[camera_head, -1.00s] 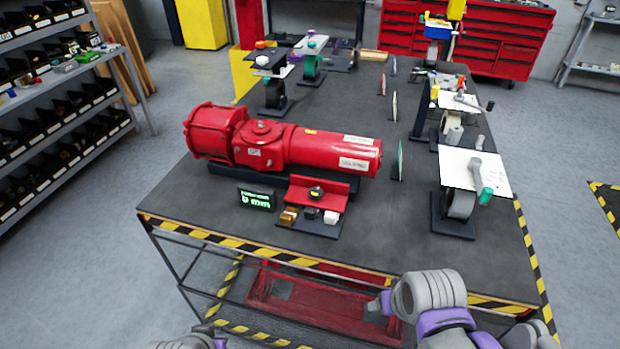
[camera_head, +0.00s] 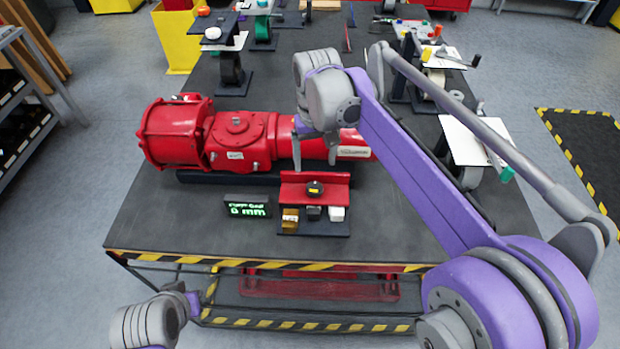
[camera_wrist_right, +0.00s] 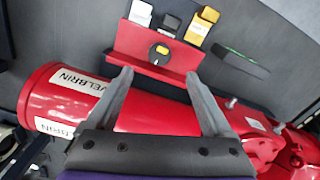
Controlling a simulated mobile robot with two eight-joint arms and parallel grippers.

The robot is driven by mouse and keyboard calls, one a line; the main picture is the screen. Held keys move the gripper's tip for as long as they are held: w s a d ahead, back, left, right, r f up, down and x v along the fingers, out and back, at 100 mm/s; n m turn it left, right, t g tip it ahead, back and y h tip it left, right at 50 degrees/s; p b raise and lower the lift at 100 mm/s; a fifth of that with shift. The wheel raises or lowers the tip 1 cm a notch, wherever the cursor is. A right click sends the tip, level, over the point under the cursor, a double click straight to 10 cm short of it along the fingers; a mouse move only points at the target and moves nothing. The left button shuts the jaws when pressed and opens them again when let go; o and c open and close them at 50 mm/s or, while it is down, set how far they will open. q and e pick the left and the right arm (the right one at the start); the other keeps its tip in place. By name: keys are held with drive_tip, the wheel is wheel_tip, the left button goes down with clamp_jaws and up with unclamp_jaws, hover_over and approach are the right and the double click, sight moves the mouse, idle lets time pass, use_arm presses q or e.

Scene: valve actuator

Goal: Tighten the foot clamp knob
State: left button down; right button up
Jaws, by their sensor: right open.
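A small dark round knob with a yellow mark (camera_head: 315,189) sits on a red bracket (camera_head: 292,178) in front of the red actuator (camera_head: 235,140); I take it for the foot clamp knob. It also shows in the right wrist view (camera_wrist_right: 162,50), just beyond the fingertips. My right gripper (camera_head: 316,155) hangs over the actuator's cylinder, behind the bracket. In the wrist view its fingers (camera_wrist_right: 160,75) are spread apart with nothing between them, pointing toward the bracket and knob. My left gripper (camera_head: 188,298) is low at the bottom left, off the table; its fingers are unclear.
Brass, dark and white blocks (camera_head: 313,213) stand before the bracket. A small display (camera_head: 247,207) reading "0 mm" stands to their left. Stands with white plates (camera_head: 475,140) line the table's right side. The table's front (camera_head: 180,225) is mostly clear.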

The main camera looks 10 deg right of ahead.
sight(314, 187)
wheel_tip(314, 187, down, 10)
drive_tip(key=shift+r, duration=0.25)
clamp_jaws()
idle(0.5)
drive_tip(key=shift+m+b, duration=0.3)
drive_tip(key=m, duration=0.5)
drive_tip(key=shift+m, duration=0.3)
drive_tip(key=m+b, duration=0.1)
drive_tip(key=m, duration=0.4)
drive_tip(key=shift+m, duration=0.4)
